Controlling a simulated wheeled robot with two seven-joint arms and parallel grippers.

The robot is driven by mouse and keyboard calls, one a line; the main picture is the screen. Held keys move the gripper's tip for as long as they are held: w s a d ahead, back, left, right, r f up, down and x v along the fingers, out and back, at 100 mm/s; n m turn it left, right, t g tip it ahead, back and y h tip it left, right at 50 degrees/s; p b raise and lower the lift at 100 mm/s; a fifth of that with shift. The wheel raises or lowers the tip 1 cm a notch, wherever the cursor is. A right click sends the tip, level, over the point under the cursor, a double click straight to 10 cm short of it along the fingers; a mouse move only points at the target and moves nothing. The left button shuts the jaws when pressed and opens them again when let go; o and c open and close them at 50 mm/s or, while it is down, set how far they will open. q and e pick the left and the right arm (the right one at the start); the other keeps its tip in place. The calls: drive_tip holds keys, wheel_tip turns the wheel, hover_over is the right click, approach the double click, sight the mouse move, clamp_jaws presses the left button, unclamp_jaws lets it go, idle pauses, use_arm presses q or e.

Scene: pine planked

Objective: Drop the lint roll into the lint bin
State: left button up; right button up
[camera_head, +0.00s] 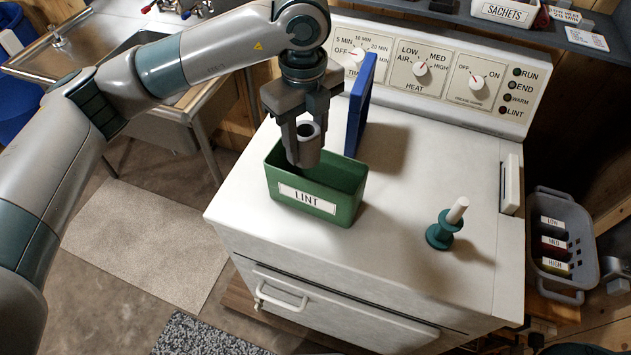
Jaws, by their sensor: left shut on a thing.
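The lint roll (308,144), a short grey cylinder with a dark hollow end, is held upright between the fingers of my left gripper (306,125), which is shut on it. The lint bin (345,203), a green open box with a white LINT label, stands on the white dryer top (400,255). The roll is over the bin's opening. Its lower end seems near rim height; how far it is inside I cannot tell. My right gripper is not in view.
A blue upright panel (359,105) stands just behind the bin. A teal stand with a white peg (440,234) is at the right on the dryer. The dial panel (440,75) rises at the back. The dryer top between bin and stand is clear.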

use_arm(q)
drive_tip(key=o, duration=1.1)
drive_tip(key=shift+r, duration=0.1)
drive_tip(key=shift+r+b, duration=3.1)
drive_tip(key=shift+r, duration=5.5)
